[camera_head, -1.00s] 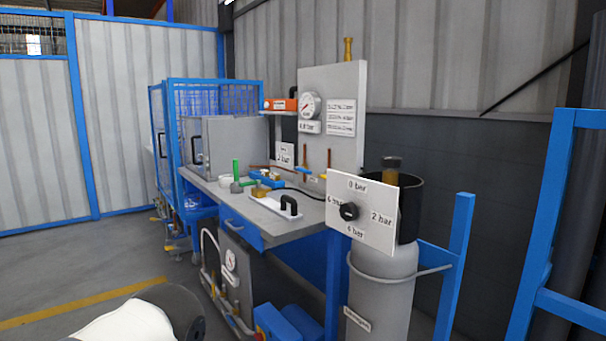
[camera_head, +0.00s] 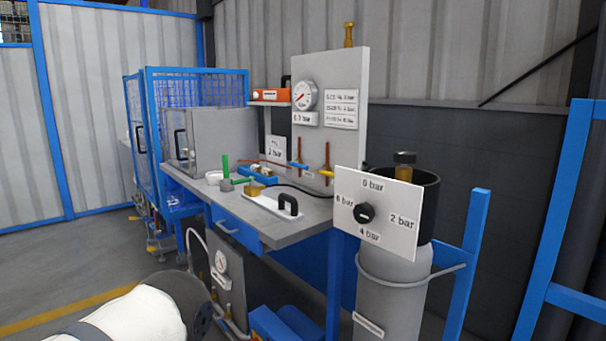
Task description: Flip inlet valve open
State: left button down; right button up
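Two small valves with coloured levers sit on copper pipes low on the front of the grey upright panel (camera_head: 336,75). One lever is blue (camera_head: 293,165) and the other is yellow (camera_head: 326,173). I cannot tell from the picture which is the inlet valve, or read their positions surely. A round gauge (camera_head: 304,95) is on the panel above them, with a small pressure label under it. Part of an arm of mine, white and dark, shows at the lower left. Neither gripper shows.
The bench top (camera_head: 295,232) holds a white plate with a black handle (camera_head: 288,206), a green fitting (camera_head: 226,166) and a grey box (camera_head: 229,144). A grey cylinder (camera_head: 390,290) with a dial plate (camera_head: 376,212) stands at the front right. Floor at left is clear.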

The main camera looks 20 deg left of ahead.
aim_at(297, 164)
jog(key=i+j+z, duration=0.25)
jog(key=j, duration=0.5)
jog(key=i+j+z, duration=0.1)
jog(key=j+z, duration=0.15)
jog(key=j, duration=0.45)
jog(key=j+z, duration=0.2)
jog(key=j, duration=0.6)
jog(key=i, duration=0.05)
